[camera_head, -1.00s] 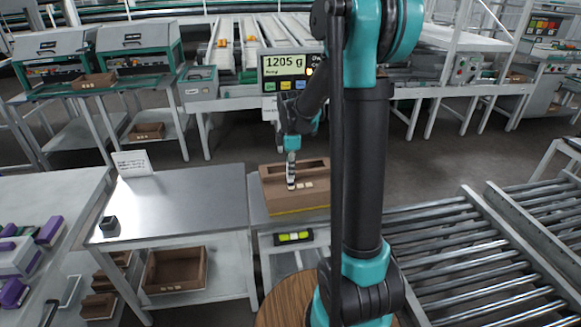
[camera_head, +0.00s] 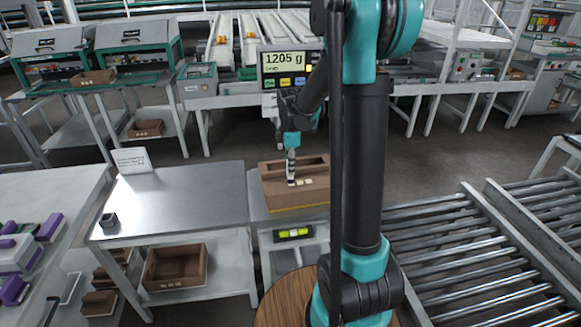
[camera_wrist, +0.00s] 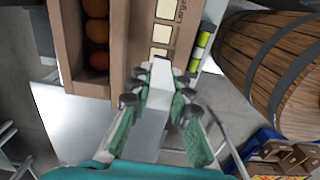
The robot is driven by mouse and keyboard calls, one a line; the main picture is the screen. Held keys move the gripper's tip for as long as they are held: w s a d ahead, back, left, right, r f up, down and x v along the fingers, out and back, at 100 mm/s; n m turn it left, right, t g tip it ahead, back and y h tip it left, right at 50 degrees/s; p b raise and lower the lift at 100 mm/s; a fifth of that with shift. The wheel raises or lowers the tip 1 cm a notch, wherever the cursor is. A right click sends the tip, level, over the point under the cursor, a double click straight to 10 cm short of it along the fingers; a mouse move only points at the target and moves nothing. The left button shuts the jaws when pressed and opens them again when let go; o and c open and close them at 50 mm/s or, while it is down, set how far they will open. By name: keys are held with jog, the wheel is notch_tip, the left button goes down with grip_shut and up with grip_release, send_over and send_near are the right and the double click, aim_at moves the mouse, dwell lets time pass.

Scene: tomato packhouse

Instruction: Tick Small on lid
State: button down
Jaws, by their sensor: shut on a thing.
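A brown carton (camera_head: 312,194) sits on the bench in the middle of the head view. Its near top panel carries a row of pale squares (camera_head: 303,182), also seen in the wrist view (camera_wrist: 162,33). "Large" is printed beside the upper squares there; the word Small is not readable. The carton's open slot shows red and orange tomatoes (camera_wrist: 97,32). My gripper (camera_head: 291,168) points down over the squares at their left end. In the wrist view my gripper (camera_wrist: 158,92) is shut on a pale, pen-like marker (camera_wrist: 160,72). Whether its tip touches the panel cannot be told.
A scale display (camera_head: 294,233) glows below the carton. A wooden barrel (camera_wrist: 268,55) stands close on the right in the wrist view. A steel table (camera_head: 185,195) on the left holds a small dark block (camera_head: 108,222) and a card. Roller conveyors (camera_head: 470,260) lie right.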

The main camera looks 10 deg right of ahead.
jog(key=shift+f, duration=0.55)
dwell(0.6)
jog(key=shift+w+d, duration=0.35)
jog(key=shift+w, duration=0.1)
dwell(0.4)
jog(key=shift+s+a, duration=0.4)
jog(key=shift+s, duration=0.05)
dwell(0.4)
jog(key=shift+w+d, duration=0.15)
jog(key=shift+w, duration=0.05)
jog(key=shift+r, duration=3)
